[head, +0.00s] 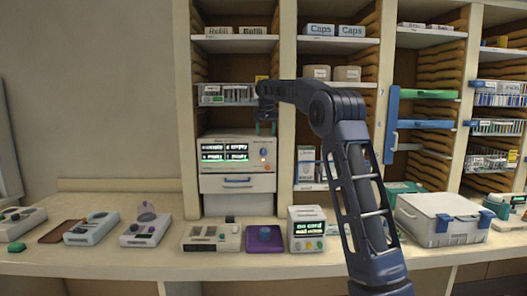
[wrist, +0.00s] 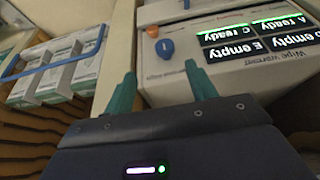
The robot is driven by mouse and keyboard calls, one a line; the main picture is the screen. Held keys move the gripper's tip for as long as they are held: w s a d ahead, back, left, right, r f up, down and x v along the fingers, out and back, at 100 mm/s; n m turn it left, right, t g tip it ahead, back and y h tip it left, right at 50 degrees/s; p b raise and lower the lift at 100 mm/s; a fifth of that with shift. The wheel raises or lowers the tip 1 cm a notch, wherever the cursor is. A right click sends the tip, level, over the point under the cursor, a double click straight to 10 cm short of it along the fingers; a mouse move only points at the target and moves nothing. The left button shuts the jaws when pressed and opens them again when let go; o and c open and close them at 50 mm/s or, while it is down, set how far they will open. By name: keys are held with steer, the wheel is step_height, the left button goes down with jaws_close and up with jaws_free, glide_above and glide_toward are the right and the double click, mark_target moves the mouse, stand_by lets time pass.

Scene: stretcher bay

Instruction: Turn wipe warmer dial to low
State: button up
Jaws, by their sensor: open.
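The wipe warmer (head: 215,184) is a cream box with dark display panels, standing in the middle shelf bay above the counter. Its label and displays also show in the wrist view (wrist: 235,82). The blue dial (head: 264,152) is on its front, right of the displays, and it appears in the wrist view (wrist: 166,49) beside an orange knob or light (wrist: 153,31). My gripper (head: 266,128) is in front of the warmer's upper right, just above the dial. In the wrist view its teal fingers (wrist: 160,70) are apart and empty, with the dial beyond the gap between them. The dial's setting is too small to read.
A wire basket of boxes (head: 226,95) hangs on the shelf above the warmer. A cabinet post (head: 286,170) stands close on the right.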

mark_target(263, 149)
steer(key=x, duration=0.7)
steer(key=w+x, duration=0.1)
steer(key=x, duration=0.3)
steer(key=shift+a+f, duration=0.1)
steer(key=shift+a, duration=0.25)
steer(key=c, duration=1)
